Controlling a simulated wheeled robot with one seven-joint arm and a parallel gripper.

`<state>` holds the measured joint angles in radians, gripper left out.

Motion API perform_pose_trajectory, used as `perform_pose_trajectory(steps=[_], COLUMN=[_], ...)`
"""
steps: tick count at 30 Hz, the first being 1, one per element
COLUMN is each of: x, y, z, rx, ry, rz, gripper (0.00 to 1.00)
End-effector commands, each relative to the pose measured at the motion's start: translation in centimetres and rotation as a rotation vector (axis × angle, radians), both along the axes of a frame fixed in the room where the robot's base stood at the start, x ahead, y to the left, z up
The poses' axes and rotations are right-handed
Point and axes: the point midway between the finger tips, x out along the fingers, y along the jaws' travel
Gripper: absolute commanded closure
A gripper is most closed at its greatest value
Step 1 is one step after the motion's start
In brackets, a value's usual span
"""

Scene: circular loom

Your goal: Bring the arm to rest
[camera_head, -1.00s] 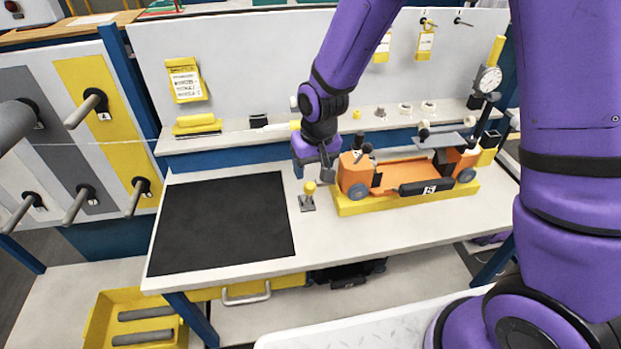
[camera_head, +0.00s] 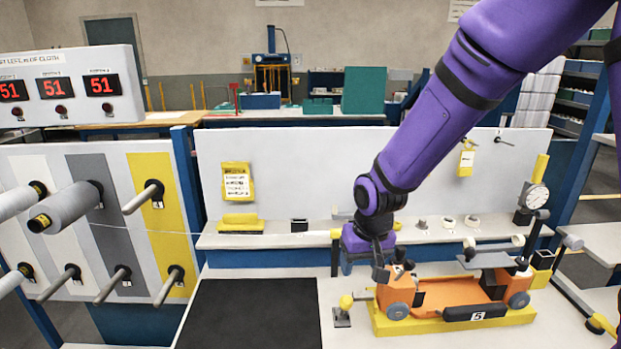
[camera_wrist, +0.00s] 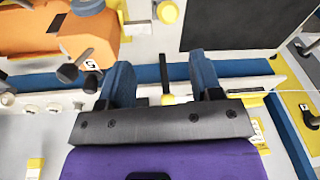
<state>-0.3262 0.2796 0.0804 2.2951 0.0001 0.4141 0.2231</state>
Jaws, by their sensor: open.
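My purple arm reaches down from the upper right in the head view. My gripper (camera_head: 380,272) hangs over the workbench by the left end of an orange shuttle (camera_head: 455,292). In the wrist view its two blue-grey fingers (camera_wrist: 162,78) are spread apart with nothing held between them. The shuttle sits in a yellow tray (camera_head: 400,327) and carries a tag with a 5. A small yellow-topped knob stand (camera_head: 345,302) is just left of the gripper, apart from it. It also shows at the top of the wrist view (camera_wrist: 167,13).
A black mat (camera_head: 250,315) lies on the bench to the left. A peg rack (camera_head: 110,225) with grey rolls stands further left. A shelf (camera_head: 285,241) with small parts runs behind the gripper, below a white back panel (camera_head: 320,165). A dial gauge (camera_head: 536,197) stands at right.

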Motion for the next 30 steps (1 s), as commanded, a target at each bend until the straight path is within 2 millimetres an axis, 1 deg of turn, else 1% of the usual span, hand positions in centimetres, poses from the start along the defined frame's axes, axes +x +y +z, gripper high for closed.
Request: perform_pose_trajectory(steps=[1, 6, 11, 15, 20, 24, 30], x=[-0.2, -1.6, -3.8, -6.1, -9.3, -12.5, -17.2], y=[-0.9, -4.1, -7.1, -9.5, -12.1, -14.0, -16.3], z=[1.6, 6.8, 11.1, 14.4, 17.6, 19.8, 22.0], rx=[0.003, 0.001, -0.001, -0.005, -0.007, -0.011, -0.017], ry=[-0.018, -0.067, -0.111, -0.149, -0.192, -0.229, -0.279], rz=[-0.009, -0.036, -0.06, -0.084, -0.111, -0.133, -0.167], gripper=[0.41, 0.41, 0.41, 0.41, 0.41, 0.41, 0.41])
